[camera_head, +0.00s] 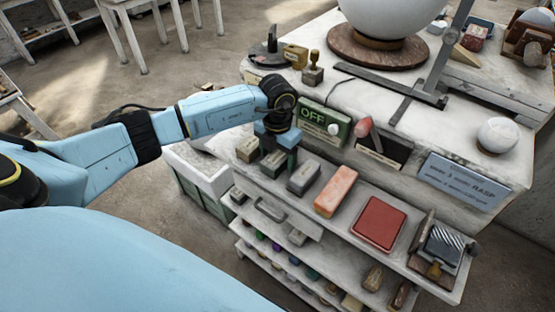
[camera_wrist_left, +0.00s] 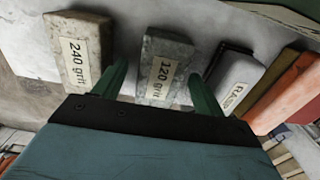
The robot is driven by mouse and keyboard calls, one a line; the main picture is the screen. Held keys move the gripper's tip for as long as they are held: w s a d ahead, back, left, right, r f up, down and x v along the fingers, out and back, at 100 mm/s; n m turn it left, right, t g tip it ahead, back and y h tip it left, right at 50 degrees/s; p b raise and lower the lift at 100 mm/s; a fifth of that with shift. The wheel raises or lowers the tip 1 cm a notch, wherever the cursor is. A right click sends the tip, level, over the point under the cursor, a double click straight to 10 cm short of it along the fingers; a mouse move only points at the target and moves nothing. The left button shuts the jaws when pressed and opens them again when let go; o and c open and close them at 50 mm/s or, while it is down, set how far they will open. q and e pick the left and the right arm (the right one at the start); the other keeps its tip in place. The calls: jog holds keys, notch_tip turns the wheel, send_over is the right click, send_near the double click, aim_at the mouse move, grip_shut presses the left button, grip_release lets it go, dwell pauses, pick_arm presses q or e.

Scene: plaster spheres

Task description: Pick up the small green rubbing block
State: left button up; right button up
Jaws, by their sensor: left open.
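My left gripper (camera_head: 278,152) is open above the left part of the upper shelf. In the left wrist view its two green fingers (camera_wrist_left: 157,84) are spread, with a small grey-green block labelled "120 grit" (camera_wrist_left: 167,65) between and beyond them. That block also shows beneath the gripper in the head view (camera_head: 272,165), partly hidden. A beige block labelled "240 grit" (camera_wrist_left: 78,50) lies to its left, and a pale grey block labelled "RASP" (camera_wrist_left: 232,78) to its right. No block looks strongly green. I cannot tell whether the fingers touch anything.
An orange brick (camera_head: 336,190) and a red pad (camera_head: 380,222) lie farther right on the shelf. A white sphere (camera_head: 498,135) and a large plaster ball (camera_head: 388,14) are on the worktop.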

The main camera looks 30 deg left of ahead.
aim_at(278, 156)
pick_arm(q)
jog(key=shift+r, duration=0.1)
jog(key=c, duration=1.3)
notch_tip(278, 156, up, 10)
jog(key=shift+b, duration=0.3)
jog(key=shift+c, duration=0.2)
jog(key=o, duration=0.7)
jog(key=c, duration=0.6)
